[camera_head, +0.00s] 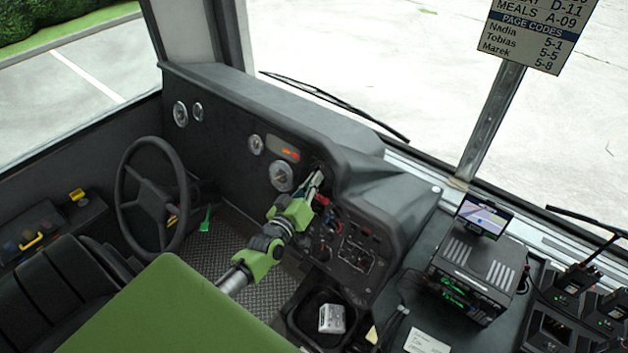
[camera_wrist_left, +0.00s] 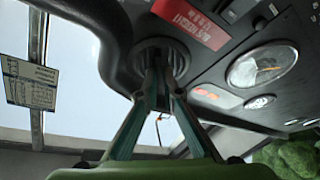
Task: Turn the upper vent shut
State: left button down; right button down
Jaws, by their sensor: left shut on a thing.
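The upper vent is a dark round fitting in the dashboard, and it shows in the left wrist view (camera_wrist_left: 179,62) beside a red label. In the head view the vent is small and mostly hidden behind my fingers. My left gripper (camera_head: 316,180) reaches the upper part of the dashboard, and it also shows in the left wrist view (camera_wrist_left: 157,68). Its two fingers converge at the vent's middle and are shut on the part there. The exact turn of the vent is too dark to tell. My right gripper is not in view.
Round gauges (camera_head: 281,177) sit left of the gripper. A panel of switches and knobs (camera_head: 355,250) lies below it. The steering wheel (camera_head: 150,195) stands to the left. A radio unit (camera_head: 475,275) with a small screen is at the right. The dashboard hood overhangs close to the fingers.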

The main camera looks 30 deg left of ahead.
pick_arm(q)
jog(key=c, duration=2.2)
grip_release()
jog(key=s, duration=0.4)
jog(key=s+d, duration=0.1)
jog(key=s, duration=0.7)
jog(key=shift+d+r, duration=0.25)
jog(key=shift+d, duration=0.05)
jog(key=shift+w, duration=0.1)
